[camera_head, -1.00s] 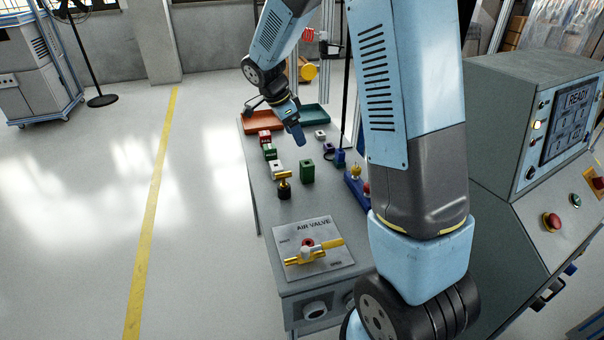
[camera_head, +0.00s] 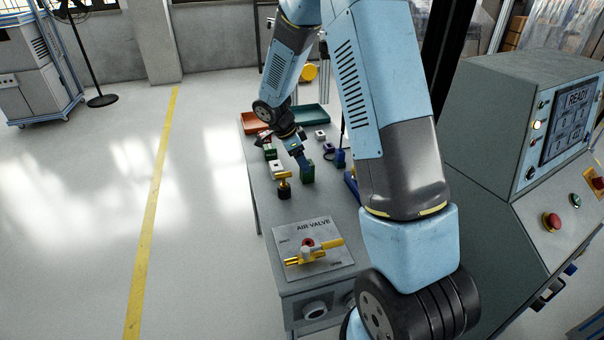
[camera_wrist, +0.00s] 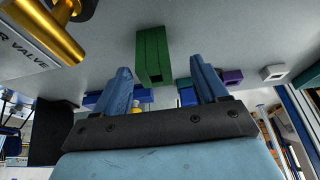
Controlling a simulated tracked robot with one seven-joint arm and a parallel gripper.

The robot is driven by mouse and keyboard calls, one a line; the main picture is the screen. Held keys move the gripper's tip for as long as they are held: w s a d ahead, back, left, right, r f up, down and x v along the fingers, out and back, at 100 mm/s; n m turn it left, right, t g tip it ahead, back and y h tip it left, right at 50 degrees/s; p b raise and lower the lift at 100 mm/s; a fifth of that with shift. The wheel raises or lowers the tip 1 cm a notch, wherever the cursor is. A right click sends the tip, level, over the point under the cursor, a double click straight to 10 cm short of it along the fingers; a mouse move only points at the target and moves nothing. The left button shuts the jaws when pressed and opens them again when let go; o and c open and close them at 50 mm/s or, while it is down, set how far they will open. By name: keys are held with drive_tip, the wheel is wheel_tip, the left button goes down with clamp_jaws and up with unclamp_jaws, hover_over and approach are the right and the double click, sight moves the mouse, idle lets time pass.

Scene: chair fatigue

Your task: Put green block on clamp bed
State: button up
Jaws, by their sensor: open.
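A green block (camera_head: 308,176) stands on the grey workbench (camera_head: 262,207), near its middle. My gripper (camera_head: 302,162) is low over it in the head view and partly hides it. In the wrist view, the green block (camera_wrist: 153,52) lies just beyond the gap between the two blue fingers of my gripper (camera_wrist: 160,74). The fingers are apart with nothing between them. A smaller green piece (camera_head: 270,153) is in the row at the left bench edge. I cannot tell which fixture is the clamp bed; a blue fixture (camera_head: 351,185) at the right is partly hidden by my arm.
A black and brass fitting (camera_head: 284,187) stands just left of the block, and the air valve plate (camera_head: 313,250) lies nearer the front. Red (camera_head: 264,136), white and purple (camera_head: 328,148) pieces sit around. An orange tray and a teal tray (camera_head: 312,117) lie at the back.

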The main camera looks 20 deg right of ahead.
drive_tip(key=x, duration=0.4)
drive_tip(key=shift+s, duration=0.35)
drive_tip(key=shift+d+f, duration=0.25)
drive_tip(key=shift+f, duration=0.35)
clamp_jaws()
